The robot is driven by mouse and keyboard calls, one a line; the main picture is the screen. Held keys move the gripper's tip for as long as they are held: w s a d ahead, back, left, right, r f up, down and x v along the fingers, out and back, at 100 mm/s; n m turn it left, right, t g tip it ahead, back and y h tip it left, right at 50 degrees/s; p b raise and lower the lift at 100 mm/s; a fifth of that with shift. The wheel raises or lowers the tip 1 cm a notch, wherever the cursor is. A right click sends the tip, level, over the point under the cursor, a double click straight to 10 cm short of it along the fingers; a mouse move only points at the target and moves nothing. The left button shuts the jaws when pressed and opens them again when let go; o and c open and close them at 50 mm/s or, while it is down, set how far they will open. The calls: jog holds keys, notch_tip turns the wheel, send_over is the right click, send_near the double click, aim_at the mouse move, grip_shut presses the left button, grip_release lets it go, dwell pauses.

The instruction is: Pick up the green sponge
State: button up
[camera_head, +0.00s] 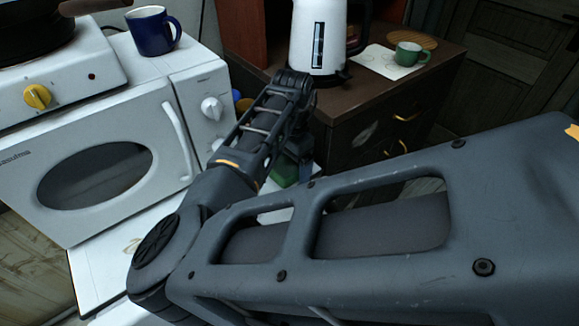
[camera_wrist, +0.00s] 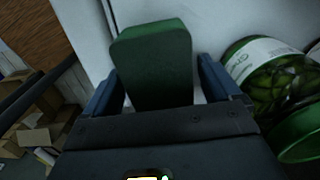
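The green sponge (camera_wrist: 155,62) is a dark green block with rounded corners, seen in the wrist view in front of a pale surface. My gripper (camera_wrist: 158,85) is open, with one blue-grey finger to the left of the sponge and one to the right. A narrow pale gap shows between the sponge and the right finger; whether the left finger touches it is unclear. The sponge's lower part is hidden behind the gripper body. In the head view my arm hides most of this spot, and a green patch (camera_head: 285,173) shows beside it; I cannot tell if it is the sponge.
A glass jar (camera_wrist: 268,72) with green contents lies close right of my gripper, with a green lid (camera_wrist: 300,132) near it. A white microwave (camera_head: 95,160), blue mug (camera_head: 152,31), white kettle (camera_head: 318,38) and green cup (camera_head: 408,54) stand around the arm. Cardboard boxes (camera_wrist: 45,125) lie lower left.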

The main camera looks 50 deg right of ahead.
aim_at(291, 160)
jog(key=c, duration=0.7)
jog(key=shift+r, duration=0.1)
notch_tip(291, 160, up, 10)
jog(key=shift+f+b, duration=0.1)
jog(key=shift+b, duration=0.45)
